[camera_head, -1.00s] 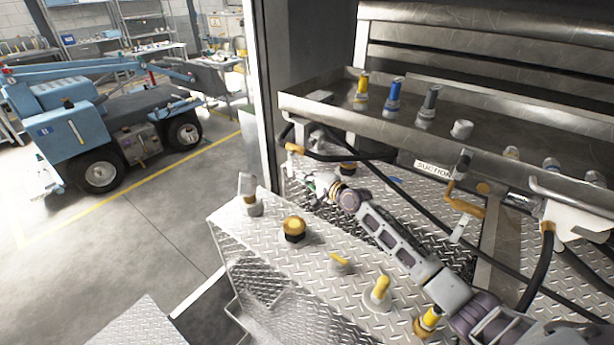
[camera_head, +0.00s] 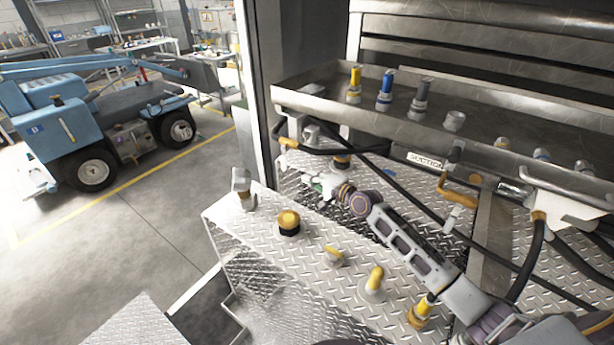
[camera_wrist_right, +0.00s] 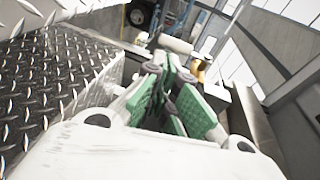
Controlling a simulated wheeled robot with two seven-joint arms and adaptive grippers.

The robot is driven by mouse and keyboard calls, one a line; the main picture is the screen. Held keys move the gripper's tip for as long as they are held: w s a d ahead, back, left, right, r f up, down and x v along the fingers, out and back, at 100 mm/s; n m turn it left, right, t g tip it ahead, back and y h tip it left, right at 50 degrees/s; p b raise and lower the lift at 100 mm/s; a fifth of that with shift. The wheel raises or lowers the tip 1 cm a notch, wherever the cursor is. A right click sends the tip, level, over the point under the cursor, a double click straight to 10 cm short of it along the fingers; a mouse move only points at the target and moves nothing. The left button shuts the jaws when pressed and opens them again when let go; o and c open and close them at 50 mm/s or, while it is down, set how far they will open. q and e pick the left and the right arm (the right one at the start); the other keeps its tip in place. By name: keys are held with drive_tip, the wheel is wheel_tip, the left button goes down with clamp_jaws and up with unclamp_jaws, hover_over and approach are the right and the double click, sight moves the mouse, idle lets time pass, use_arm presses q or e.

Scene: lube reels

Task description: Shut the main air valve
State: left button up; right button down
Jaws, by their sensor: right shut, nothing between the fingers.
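My right gripper (camera_head: 318,188) is at the end of my arm, over the tread-plate deck below the steel tray. In the right wrist view its green-padded fingers (camera_wrist_right: 178,100) are together with nothing between them. A yellow-handled fitting (camera_head: 290,144) hangs under the tray's left end, above and left of the gripper and apart from it. Another yellow lever (camera_head: 460,198) sits under the tray near the SUCTION label. I cannot tell which of these is the main air valve. In the wrist view a yellow part (camera_wrist_right: 201,70) shows beyond the fingertips. My left gripper is not in view.
The steel tray (camera_head: 310,98) holds yellow, blue and grey nozzles. Black hoses (camera_head: 400,185) cross beneath it, close to my arm. The tread-plate box (camera_head: 265,260) in front carries several yellow-topped fittings. Open floor lies left, with a blue vehicle (camera_head: 60,135) behind.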

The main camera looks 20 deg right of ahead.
drive_tip(key=shift+f+v, duration=0.2)
drive_tip(key=shift+v, duration=1)
drive_tip(key=shift+f+v, duration=0.2)
drive_tip(key=shift+v, duration=0.95)
drive_tip(key=shift+s, duration=0.1)
